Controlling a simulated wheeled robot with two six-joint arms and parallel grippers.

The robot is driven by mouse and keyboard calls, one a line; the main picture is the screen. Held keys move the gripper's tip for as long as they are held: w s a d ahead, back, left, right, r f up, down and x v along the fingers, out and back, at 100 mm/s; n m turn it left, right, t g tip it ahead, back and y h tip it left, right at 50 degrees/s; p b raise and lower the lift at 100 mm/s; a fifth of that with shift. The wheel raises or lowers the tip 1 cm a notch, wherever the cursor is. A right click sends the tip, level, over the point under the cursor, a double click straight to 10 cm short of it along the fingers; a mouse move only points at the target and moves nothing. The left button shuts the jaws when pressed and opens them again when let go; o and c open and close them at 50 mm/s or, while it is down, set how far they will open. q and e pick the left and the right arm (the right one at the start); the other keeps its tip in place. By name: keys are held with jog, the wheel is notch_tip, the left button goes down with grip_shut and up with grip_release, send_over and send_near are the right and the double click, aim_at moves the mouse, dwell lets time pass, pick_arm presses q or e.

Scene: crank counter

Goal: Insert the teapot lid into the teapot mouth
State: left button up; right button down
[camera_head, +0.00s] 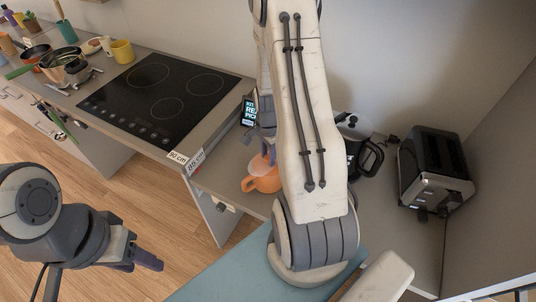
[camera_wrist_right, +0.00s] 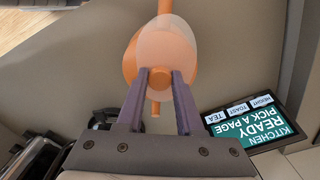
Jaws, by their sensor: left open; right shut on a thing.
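The orange teapot (camera_head: 264,184) stands on the counter, partly hidden behind my right arm in the head view. In the right wrist view the teapot (camera_wrist_right: 130,68) lies under the paler orange lid (camera_wrist_right: 170,44). My right gripper (camera_wrist_right: 160,74) is shut on the lid's small round knob, which sits between its two purple fingers. The lid overlaps most of the teapot body from above; I cannot tell whether it is touching the rim or hovering above it. My left gripper (camera_head: 152,262) is open and empty, out over the floor at the lower left.
A small display (camera_head: 249,112) stands near the teapot. A black cooktop (camera_head: 160,95) is on the left counter. A dark kettle (camera_head: 355,140) and a black toaster (camera_head: 435,165) stand to the right. A floor gap separates my left gripper from the counters.

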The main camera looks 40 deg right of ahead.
jog(key=shift+f, duration=0.15)
jog(key=shift+c, duration=2.3)
grip_release()
